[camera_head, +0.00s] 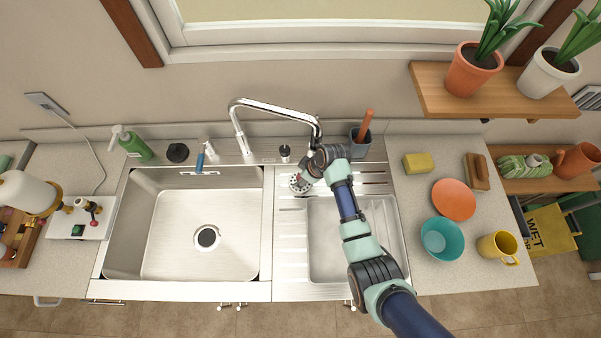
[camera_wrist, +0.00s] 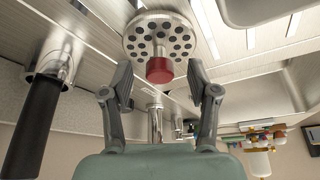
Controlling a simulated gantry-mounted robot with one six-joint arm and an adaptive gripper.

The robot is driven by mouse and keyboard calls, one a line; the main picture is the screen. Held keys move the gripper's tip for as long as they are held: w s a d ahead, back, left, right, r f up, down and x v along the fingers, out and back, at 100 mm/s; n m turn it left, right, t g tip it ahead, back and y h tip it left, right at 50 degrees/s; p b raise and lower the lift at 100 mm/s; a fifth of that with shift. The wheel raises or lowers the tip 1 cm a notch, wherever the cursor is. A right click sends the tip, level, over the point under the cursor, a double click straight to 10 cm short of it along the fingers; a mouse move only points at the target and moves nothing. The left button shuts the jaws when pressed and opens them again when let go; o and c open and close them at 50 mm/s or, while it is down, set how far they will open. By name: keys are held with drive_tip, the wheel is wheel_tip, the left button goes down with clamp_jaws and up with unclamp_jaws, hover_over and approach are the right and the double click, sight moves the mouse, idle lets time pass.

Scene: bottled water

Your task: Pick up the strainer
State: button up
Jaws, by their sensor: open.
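The strainer (camera_head: 299,184) is a round metal disc with dark holes and a red knob. My gripper (camera_wrist: 163,82) is open, with one finger on each side of the knob and no visible contact. In the head view my gripper (camera_head: 308,179) is beside the strainer at the end of my arm, which partly hides it.
The chrome faucet (camera_head: 272,107) arches close to my wrist. The left basin (camera_head: 190,235) is empty. A teal bowl (camera_head: 446,238), orange plate (camera_head: 453,199) and yellow mug (camera_head: 497,246) stand on the right counter.

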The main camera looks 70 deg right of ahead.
drive_tip(key=shift+x, duration=1.1)
clamp_jaws()
drive_tip(key=shift+r, duration=0.1)
wheel_tip(320, 180, up, 18)
drive_tip(key=p, duration=0.1)
